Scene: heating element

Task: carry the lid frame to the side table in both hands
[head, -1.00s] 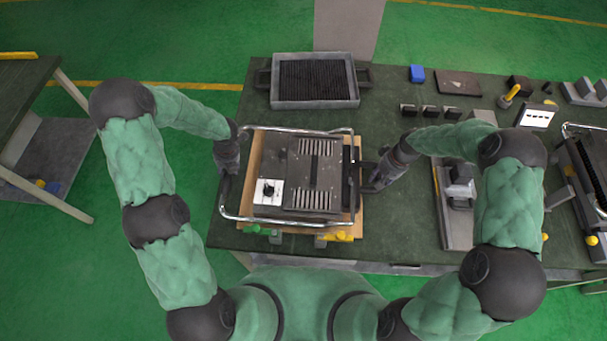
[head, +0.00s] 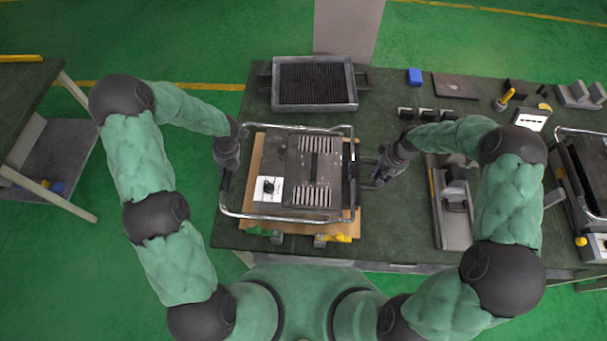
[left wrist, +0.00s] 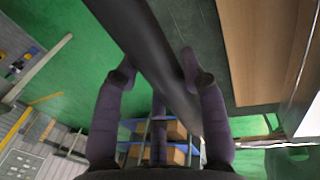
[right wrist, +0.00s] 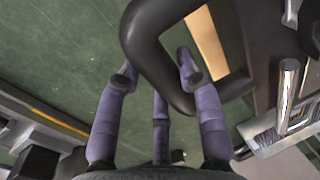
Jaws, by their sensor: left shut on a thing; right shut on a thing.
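The lid frame (head: 335,172) is a dark, slotted panel with a white dial plate, inside a bent chrome tube frame. In the head view it is level in front of me, over a wooden board on the workbench. My left gripper (head: 228,158) is at its left side, shut on a thick dark handle bar (left wrist: 150,50). My right gripper (head: 380,172) is at its right side, shut on a dark looped handle (right wrist: 150,45). A dark-topped table (head: 22,100) with a lower shelf stands at the far left. The underside of the lid frame is hidden.
The wooden board (head: 256,150) is under the lid frame, with green and yellow clamps (head: 333,238) at its front. A ribbed grey tray (head: 314,82) is behind. Tools and blocks crowd the workbench (head: 400,235) at right. Green floor (head: 150,250) lies open between bench and left table.

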